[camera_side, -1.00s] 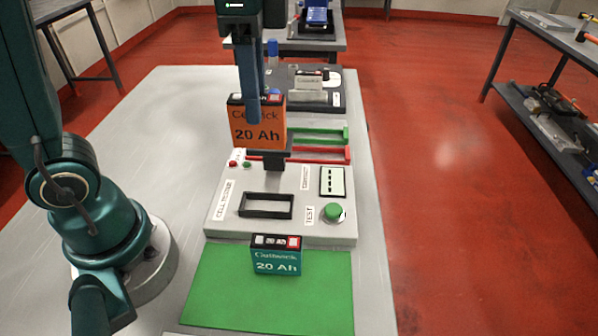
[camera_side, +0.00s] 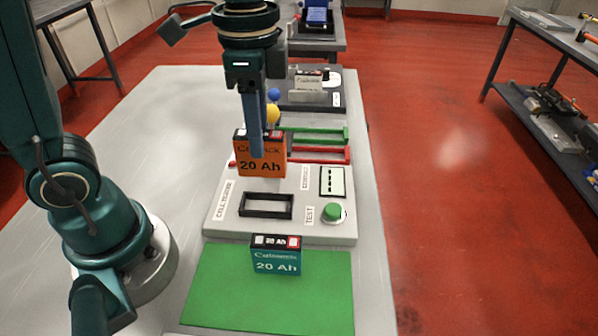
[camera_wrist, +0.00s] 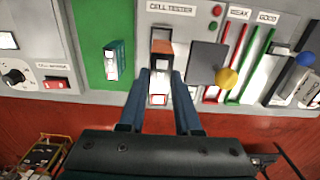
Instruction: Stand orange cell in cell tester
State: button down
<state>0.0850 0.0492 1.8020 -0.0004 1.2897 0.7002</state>
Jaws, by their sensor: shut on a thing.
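My gripper (camera_side: 256,145) is shut on the orange cell (camera_side: 262,165), a block marked 20 Ah. It holds the cell upright above the rear part of the white cell tester (camera_side: 290,222), behind the black-rimmed slot (camera_side: 266,206) in the side view. The slot looks empty there. In the wrist view the orange cell (camera_wrist: 161,47) shows between the two fingers (camera_wrist: 158,85), over the tester; the cell hides what lies beneath it. The gap between cell and tester is hard to judge.
A teal cell (camera_side: 275,260) stands on the green mat (camera_side: 270,305) in front of the tester. The tester has a green button (camera_side: 333,211) and a display (camera_side: 332,181). Red (camera_side: 335,154) and green (camera_side: 335,135) trays and a yellow knob (camera_side: 272,114) are behind.

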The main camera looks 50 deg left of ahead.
aim_at(263, 177)
jog(key=shift+f, duration=4)
jog(key=shift+f, duration=0.2)
jog(key=c, duration=0.5)
grip_release()
jog(key=shift+r, duration=2.6)
